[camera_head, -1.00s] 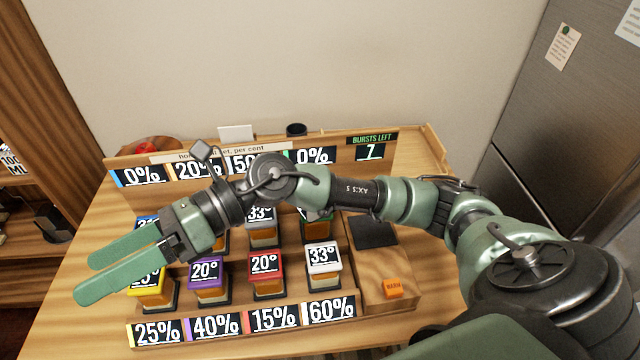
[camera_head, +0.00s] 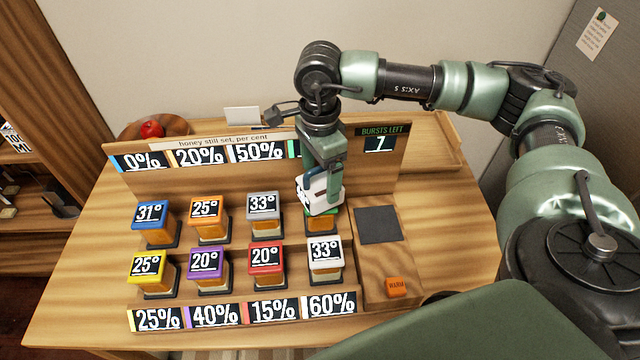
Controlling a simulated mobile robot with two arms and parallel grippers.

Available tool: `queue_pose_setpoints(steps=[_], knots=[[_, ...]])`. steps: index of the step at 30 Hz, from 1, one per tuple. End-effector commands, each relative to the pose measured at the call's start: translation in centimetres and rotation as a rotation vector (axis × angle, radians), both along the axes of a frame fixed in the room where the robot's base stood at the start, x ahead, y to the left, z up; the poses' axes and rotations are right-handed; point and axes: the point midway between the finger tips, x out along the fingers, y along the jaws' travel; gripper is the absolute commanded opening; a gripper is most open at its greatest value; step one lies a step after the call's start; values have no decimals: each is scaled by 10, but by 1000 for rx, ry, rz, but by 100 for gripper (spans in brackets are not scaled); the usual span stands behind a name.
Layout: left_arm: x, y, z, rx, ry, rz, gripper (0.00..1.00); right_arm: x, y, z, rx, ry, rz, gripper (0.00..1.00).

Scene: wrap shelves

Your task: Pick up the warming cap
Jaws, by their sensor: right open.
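My right gripper (camera_head: 325,193) points down over the rightmost jar of the back row and is open. A white piece (camera_head: 312,207) sits at its fingers, on or just above that jar's top; it looks like the warming cap, but the fingers cover much of it. I cannot tell whether the fingers touch it. The jar (camera_head: 322,223) under it has an orange-brown body and a little green at its top; its number is hidden. My left gripper is not in view.
Several numbered jars, such as the grey-lidded one (camera_head: 262,208) and white-lidded one (camera_head: 325,256), stand close by in two rows. A dark square pad (camera_head: 378,225) and an orange WARM button (camera_head: 396,287) lie to the right. A sign board (camera_head: 205,183) rises behind.

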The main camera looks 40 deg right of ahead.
Motion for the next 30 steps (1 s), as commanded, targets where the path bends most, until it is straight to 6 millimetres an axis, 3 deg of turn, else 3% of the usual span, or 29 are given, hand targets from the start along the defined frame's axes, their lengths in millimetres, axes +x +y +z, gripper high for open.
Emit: queue_pose_setpoints(steps=[2, 6, 14, 15, 21, 24, 30], knots=[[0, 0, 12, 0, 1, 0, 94, -2, 0, -9, 0, 6, 0, 84], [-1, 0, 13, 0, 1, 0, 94, -2, 1, -28, 0, 3, -1, 84], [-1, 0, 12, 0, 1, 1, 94, -1, 1, -33, 2, 1, -1, 84], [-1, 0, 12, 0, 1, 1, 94, -1, 1, -33, 2, 1, -1, 81], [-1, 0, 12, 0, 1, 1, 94, -1, 1, -33, 2, 1, -1, 25], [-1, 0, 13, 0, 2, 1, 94, -1, 1, -32, 3, -1, -1, 3], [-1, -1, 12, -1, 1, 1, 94, 0, 1, -32, 3, -1, -1, 3]])
